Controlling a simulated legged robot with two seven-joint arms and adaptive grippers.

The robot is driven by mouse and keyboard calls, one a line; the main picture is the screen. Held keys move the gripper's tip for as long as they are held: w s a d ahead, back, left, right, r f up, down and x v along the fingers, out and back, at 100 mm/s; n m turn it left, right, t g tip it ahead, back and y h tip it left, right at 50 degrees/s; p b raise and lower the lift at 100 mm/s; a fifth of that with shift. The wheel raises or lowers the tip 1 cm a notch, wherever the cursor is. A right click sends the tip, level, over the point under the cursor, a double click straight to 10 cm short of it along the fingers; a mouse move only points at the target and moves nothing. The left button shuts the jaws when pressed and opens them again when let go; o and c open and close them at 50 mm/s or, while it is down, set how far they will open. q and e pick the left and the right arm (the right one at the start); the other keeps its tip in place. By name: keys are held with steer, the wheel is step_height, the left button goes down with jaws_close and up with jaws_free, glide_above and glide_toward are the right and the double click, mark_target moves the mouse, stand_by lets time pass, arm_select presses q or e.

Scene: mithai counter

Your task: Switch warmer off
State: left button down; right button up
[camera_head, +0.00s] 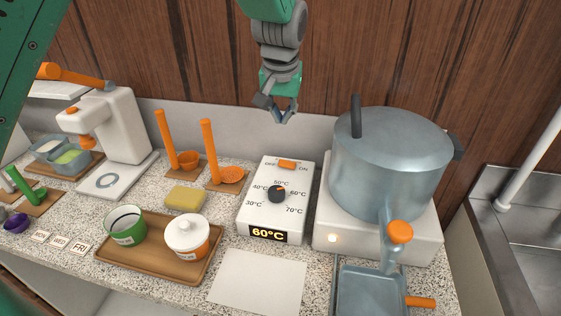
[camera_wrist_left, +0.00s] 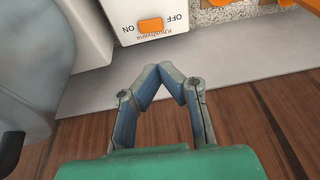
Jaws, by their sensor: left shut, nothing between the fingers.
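The white control box (camera_head: 268,228) stands on the counter, with a dark dial (camera_head: 277,194) amid temperature marks and a display (camera_head: 267,233) reading 60°C. Its orange switch (camera_head: 288,165) sits between the OFF and ON labels at the back edge; which side is pressed is too small to tell. The switch also shows in the left wrist view (camera_wrist_left: 150,25). My left gripper (camera_head: 285,117) is shut and empty, above and behind the switch and apart from it. Its fingertips meet in the wrist view (camera_wrist_left: 172,70). My right gripper is not in view.
A large grey pot (camera_head: 385,160) stands on a white base (camera_head: 412,240) with a glowing light (camera_head: 332,238), close right of the box. A wooden tray (camera_head: 160,262) holds two pots.

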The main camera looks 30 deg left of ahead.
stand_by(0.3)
arm_select(q)
glide_toward(285, 162)
steer(key=x, duration=0.3)
steer(key=a+p+x, duration=0.1)
steer(key=x, duration=0.2)
steer(key=shift+a+r, duration=0.1)
steer(key=shift+a, duration=0.05)
steer(key=shift+a+f, duration=0.15)
steer(key=shift+f, duration=0.65)
steer(key=shift+a+f+h, duration=0.1)
steer(key=shift+f+h, duration=0.15)
steer(key=shift+h, duration=0.05)
steer(key=shift+w+d+r+p, duration=0.1)
steer(key=shift+d+r+p, duration=0.2)
steer(key=shift+d+p, duration=0.2)
steer(key=shift+d+r, duration=0.1)
steer(key=shift+d, duration=0.15)
